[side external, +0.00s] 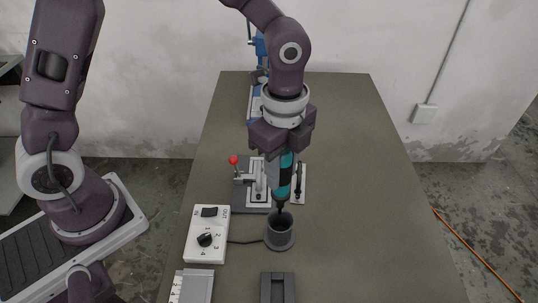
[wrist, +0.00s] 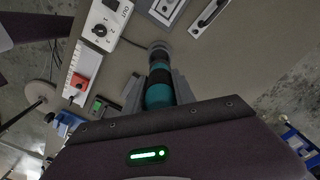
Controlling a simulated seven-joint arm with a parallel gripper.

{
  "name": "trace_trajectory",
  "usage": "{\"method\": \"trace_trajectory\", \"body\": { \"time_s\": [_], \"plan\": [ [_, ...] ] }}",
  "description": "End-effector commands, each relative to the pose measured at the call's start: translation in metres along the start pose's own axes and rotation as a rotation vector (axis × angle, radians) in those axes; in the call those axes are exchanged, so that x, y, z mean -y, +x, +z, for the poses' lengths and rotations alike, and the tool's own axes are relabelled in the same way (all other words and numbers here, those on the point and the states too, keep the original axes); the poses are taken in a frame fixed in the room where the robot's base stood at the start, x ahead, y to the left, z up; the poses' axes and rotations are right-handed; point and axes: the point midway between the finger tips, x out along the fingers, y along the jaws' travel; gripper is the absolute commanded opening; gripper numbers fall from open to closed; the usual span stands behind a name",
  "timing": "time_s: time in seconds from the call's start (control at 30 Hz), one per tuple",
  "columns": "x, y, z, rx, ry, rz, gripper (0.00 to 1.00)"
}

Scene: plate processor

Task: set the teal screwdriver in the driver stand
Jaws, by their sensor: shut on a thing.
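The teal screwdriver (side external: 284,178) has a teal and black handle and hangs upright, tip down, from my gripper (side external: 283,148). My gripper is shut on its handle. In the wrist view the handle (wrist: 158,93) lies between the fingers of my gripper (wrist: 158,88). The driver stand (side external: 280,236) is a dark grey round cup on the table. The lower end of the screwdriver is at the stand's mouth in the side view; I cannot tell how far inside it is. In the wrist view the stand (wrist: 160,50) shows just past the handle.
A toggle clamp with a red knob (side external: 233,160) and a black handle on a plate (side external: 299,182) are behind. A dark block (side external: 277,288) is in front. The table's right side (side external: 370,200) is clear.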

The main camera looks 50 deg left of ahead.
Motion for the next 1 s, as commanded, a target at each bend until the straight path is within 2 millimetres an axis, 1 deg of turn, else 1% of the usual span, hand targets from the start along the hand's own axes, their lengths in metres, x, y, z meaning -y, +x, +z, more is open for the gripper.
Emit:
{"method": "trace_trajectory", "body": {
  "time_s": [0.07, 0.17, 0.4, 0.6, 0.8, 1.0],
  "plan": [
    [-0.003, 0.002, -0.005, 0.001, 0.029, 0.000, 0.00],
    [-0.003, 0.009, -0.006, 0.002, 0.031, 0.001, 0.00],
    [-0.003, 0.040, -0.006, 0.002, 0.029, 0.002, 0.00],
    [-0.003, 0.063, -0.006, 0.001, 0.029, 0.001, 0.00],
    [-0.003, 0.074, -0.005, 0.001, 0.028, -0.001, 0.00],
    [-0.003, 0.075, -0.005, 0.000, 0.027, -0.001, 0.00]
  ]
}}
